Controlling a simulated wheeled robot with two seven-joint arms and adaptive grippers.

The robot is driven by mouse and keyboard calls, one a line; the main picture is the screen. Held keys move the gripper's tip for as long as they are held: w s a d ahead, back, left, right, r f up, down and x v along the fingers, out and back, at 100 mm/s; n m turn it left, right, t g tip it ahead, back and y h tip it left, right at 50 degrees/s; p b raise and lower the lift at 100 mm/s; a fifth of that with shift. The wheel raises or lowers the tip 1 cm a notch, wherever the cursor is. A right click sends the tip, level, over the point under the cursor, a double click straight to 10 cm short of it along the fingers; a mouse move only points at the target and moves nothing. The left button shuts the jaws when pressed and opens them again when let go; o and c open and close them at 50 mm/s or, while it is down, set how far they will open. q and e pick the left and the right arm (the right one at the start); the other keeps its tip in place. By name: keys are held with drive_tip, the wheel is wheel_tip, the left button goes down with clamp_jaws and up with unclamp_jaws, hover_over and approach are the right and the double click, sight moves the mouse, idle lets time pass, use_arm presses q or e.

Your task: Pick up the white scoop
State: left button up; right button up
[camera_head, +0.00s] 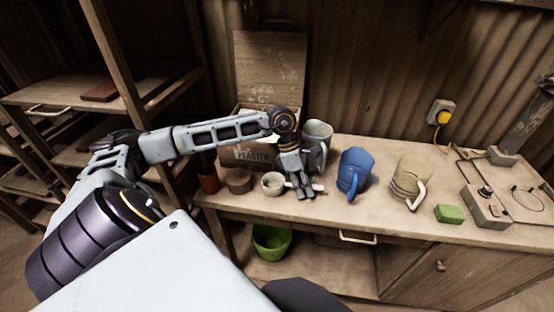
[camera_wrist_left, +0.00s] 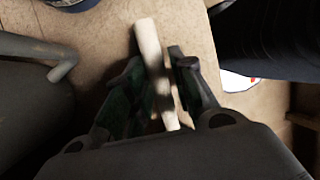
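The white scoop (camera_head: 272,184) lies on the workbench, its round bowl just left of my left gripper in the head view. Its pale handle (camera_wrist_left: 150,45) shows in the left wrist view, running between the two fingers. My left gripper (camera_head: 305,194) points down over the handle; it also shows in the left wrist view (camera_wrist_left: 160,75). The fingers stand close on either side of the handle, but blur hides whether they press on it. The scoop's bowl is hidden in the wrist view. My right gripper is not in view.
A grey jug (camera_head: 319,131) stands right behind the gripper. A blue jug (camera_head: 355,168), a beige jug (camera_head: 408,177) and a green block (camera_head: 449,213) stand to the right. A brown round pot (camera_head: 238,181) is left of the scoop.

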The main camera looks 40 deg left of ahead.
use_arm(q)
clamp_jaws()
drive_tip(key=shift+r, duration=0.15)
idle(0.4)
drive_tip(key=shift+r, duration=4.9)
